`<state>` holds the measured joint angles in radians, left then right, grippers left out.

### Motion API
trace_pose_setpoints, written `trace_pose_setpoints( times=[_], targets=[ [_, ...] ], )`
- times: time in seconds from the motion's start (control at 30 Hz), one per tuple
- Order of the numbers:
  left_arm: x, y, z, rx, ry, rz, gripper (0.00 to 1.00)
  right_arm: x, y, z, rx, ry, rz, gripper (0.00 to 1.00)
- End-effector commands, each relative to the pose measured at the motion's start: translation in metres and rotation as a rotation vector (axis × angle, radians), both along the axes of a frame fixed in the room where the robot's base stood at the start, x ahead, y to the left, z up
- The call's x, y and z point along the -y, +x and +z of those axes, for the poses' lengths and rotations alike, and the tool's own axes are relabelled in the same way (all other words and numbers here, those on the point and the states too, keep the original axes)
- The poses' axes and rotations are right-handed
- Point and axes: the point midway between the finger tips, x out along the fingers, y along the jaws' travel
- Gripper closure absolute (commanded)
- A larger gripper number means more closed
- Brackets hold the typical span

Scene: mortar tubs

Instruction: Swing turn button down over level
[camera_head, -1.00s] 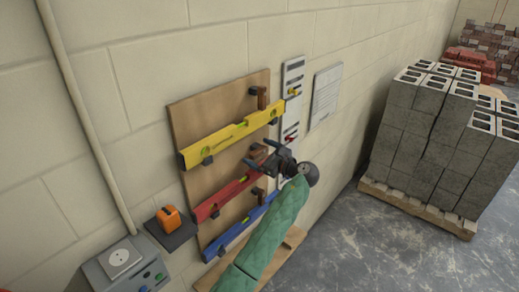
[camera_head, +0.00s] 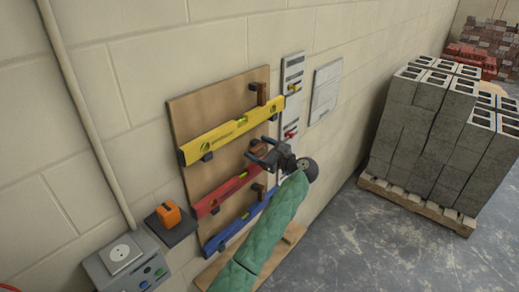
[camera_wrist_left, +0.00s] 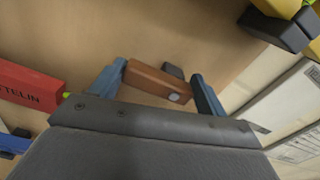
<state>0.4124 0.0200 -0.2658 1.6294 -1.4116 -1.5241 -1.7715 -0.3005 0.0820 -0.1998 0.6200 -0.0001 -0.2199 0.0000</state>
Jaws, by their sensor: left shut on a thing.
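A wooden board (camera_head: 223,170) on the wall carries a yellow level (camera_head: 232,131), a red level (camera_head: 228,191) and a blue level (camera_head: 236,224) on dark brackets. Brown wooden turn buttons show near the right ends, an upper one (camera_head: 262,94) and a lower one (camera_head: 258,189). My left gripper (camera_head: 259,151) is at the middle turn button, above the red level's right end. In the left wrist view this turn button (camera_wrist_left: 155,82) lies between the two blue-grey fingers, slightly tilted, with a round pale screw head. The red level (camera_wrist_left: 28,87) shows at the left there.
White panels (camera_head: 325,92) hang right of the board. An orange item (camera_head: 168,215) sits on a small dark shelf, above a grey box (camera_head: 124,265) with buttons. A pallet of grey blocks (camera_head: 425,140) stands to the right. Floor between wall and pallet is free.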

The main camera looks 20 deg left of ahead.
Motion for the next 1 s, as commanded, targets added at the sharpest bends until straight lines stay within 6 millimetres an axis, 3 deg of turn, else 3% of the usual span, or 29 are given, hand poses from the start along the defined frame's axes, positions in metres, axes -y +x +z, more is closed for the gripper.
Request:
trace_pose_setpoints(
  times=[0.7,0.73,0.8,1.0],
  targets=[
    [-0.0002,-0.0006,-0.0018,-0.002,-0.001,0.002,0.47,-0.0054,0.0006,-0.0003,0.0,0.004,-0.001,0.58],
    [-0.0002,-0.0006,-0.0019,-0.002,-0.001,0.002,0.23,-0.0055,0.0005,-0.0003,0.0,0.004,-0.001,0.58],
    [-0.0002,-0.0006,-0.0019,-0.002,-0.001,0.002,0.09,-0.0054,0.0006,-0.0003,0.0,0.004,-0.001,0.58],
    [-0.0001,-0.0003,-0.001,-0.001,-0.001,0.001,0.05,-0.0048,0.0006,-0.0002,0.0,0.004,-0.001,0.58]
  ],
)
